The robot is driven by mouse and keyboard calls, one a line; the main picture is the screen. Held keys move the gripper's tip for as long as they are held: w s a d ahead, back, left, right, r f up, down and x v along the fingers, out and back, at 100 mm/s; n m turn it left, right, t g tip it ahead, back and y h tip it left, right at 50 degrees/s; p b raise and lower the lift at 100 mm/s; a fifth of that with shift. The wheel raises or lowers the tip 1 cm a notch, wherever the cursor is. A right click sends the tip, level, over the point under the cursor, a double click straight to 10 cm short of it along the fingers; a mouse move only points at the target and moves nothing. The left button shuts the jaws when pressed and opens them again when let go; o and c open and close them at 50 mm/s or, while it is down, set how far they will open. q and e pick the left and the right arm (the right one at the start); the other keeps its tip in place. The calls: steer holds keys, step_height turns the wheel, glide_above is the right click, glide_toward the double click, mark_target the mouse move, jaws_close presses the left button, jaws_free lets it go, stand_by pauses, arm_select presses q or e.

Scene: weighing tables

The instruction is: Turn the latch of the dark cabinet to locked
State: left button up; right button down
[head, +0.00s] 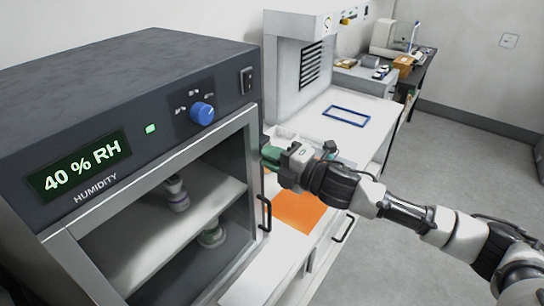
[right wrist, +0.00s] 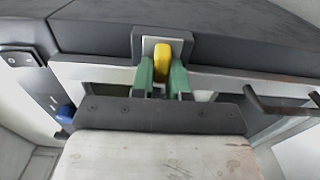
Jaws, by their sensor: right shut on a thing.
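The dark cabinet (head: 130,75) fills the left of the head view, with a lit "40 % RH" display and a glass-fronted door (head: 84,255). Its latch (right wrist: 160,48) is a yellow lever on a pale plate, seen in the right wrist view. The lever stands about upright in that picture. My right gripper (head: 268,157) is at the cabinet's right side. In the right wrist view its green fingers (right wrist: 163,78) are shut on the lever, one on each side. The latch is hidden in the head view. My left gripper is not in view.
A black door handle (head: 266,213) is just below my right gripper. A blue knob (head: 202,112) and a switch (head: 247,79) are on the cabinet front. An orange mat (head: 298,211) lies on the white table to the right, with a blue frame (head: 346,116) farther back.

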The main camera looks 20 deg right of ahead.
steer(key=c, duration=1.1)
jaws_free()
steer(key=b+v, duration=0.5)
steer(key=v, duration=0.5)
steer(key=shift+s+d, duration=0.25)
steer(key=shift+s, duration=0.05)
